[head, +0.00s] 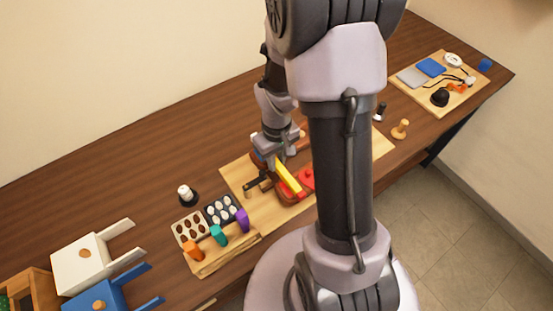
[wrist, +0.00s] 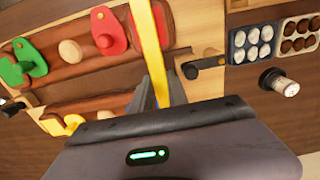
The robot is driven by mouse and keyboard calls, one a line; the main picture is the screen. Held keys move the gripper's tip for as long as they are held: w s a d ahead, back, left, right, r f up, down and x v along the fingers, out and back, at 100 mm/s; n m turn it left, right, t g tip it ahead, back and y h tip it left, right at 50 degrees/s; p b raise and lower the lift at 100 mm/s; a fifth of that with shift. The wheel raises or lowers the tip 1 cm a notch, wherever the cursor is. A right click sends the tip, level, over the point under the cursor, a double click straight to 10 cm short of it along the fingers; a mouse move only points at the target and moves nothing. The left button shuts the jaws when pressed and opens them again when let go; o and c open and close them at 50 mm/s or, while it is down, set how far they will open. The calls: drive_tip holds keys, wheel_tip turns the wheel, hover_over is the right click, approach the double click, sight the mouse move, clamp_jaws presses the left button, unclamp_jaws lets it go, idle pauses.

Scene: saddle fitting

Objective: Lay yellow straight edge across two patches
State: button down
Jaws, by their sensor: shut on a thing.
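My gripper (head: 274,158) is shut on the yellow straight edge (head: 288,177) above the brown saddle piece. In the wrist view the straight edge (wrist: 150,50) runs up from between the fingers (wrist: 156,92), past the right side of a red patch (wrist: 112,34). A green patch (wrist: 30,64) lies further left on the brown piece (wrist: 90,73). A round tan knob (wrist: 70,51) sits between the patches. In the head view the red patch (head: 307,177) is partly behind my arm and the green one is hidden. I cannot tell whether the straight edge touches anything.
A black clamp-like part (wrist: 200,66) is on the board's edge. Trays of white (head: 221,209) and brown (head: 190,229) pieces and a rack of coloured handles (head: 218,236) stand at the left.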

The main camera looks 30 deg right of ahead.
drive_tip(key=shift+f+b, duration=0.3)
drive_tip(key=shift+f, duration=0.1)
drive_tip(key=c, duration=1.2)
unclamp_jaws()
drive_tip(key=shift+r, duration=0.15)
wheel_tip(320, 180, up, 17)
drive_tip(key=p, duration=0.6)
drive_tip(key=s+a+r+m+t+y+b, duration=0.1)
drive_tip(key=s+a+m+t+b, duration=0.3)
drive_tip(key=s+a+b, duration=0.7)
drive_tip(key=a+t+y+b, duration=0.1)
drive_tip(key=a, duration=0.2)
drive_tip(key=shift+s+a+r+m+t+b, duration=0.2)
drive_tip(key=shift+a+m+t+b, duration=0.1)
drive_tip(key=shift+m+t+b, duration=0.1)
